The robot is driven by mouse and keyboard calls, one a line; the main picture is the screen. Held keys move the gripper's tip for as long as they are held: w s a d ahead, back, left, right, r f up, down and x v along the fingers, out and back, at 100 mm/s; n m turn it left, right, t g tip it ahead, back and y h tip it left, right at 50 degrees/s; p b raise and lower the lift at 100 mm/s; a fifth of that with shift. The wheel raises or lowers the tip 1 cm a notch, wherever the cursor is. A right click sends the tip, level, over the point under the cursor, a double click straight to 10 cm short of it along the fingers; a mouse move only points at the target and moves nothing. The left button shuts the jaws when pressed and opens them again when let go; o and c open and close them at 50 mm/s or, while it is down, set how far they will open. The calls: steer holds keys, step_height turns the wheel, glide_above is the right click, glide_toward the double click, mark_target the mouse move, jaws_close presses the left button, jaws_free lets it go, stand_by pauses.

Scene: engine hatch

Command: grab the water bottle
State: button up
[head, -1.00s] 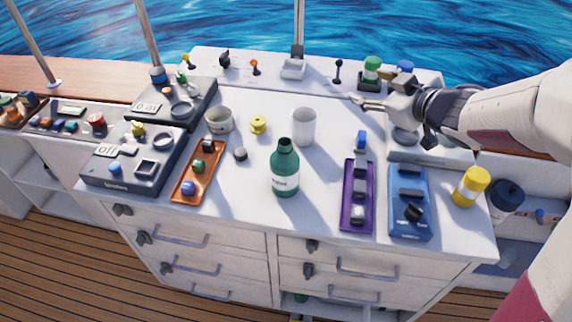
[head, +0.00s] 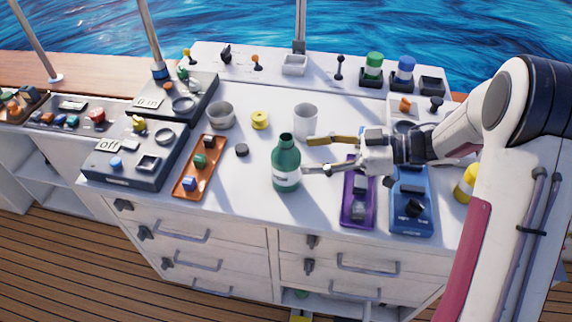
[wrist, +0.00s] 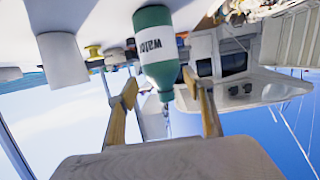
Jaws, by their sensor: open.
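The water bottle (head: 286,168) is green with a white label and stands upright on the white counter, near its front middle. In the wrist view the bottle (wrist: 158,52) appears upside down, its label reading "Water", with its neck in the gap between the fingertips. My gripper (head: 318,155) is open and empty, just right of the bottle in the head view, with its fingers pointing left at it. In the wrist view my gripper (wrist: 165,92) shows both yellow-brown fingers spread apart. I cannot tell whether either finger touches the bottle.
A white cup (head: 305,121) stands behind the bottle. A grey bowl (head: 220,115) and yellow spool (head: 260,120) are back left. An orange tray (head: 185,188) lies left, purple (head: 348,212) and blue (head: 424,225) trays right. The counter in front of the bottle is clear.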

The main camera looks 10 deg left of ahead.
mark_target(300, 156)
steer(key=shift+s, duration=0.1)
stand_by(0.3)
steer(key=shift+x, duration=3.05)
steer(key=shift+x, duration=3)
steer(key=shift+s, duration=0.1)
steer(key=c, duration=1.4)
steer(key=shift+c, duration=0.2)
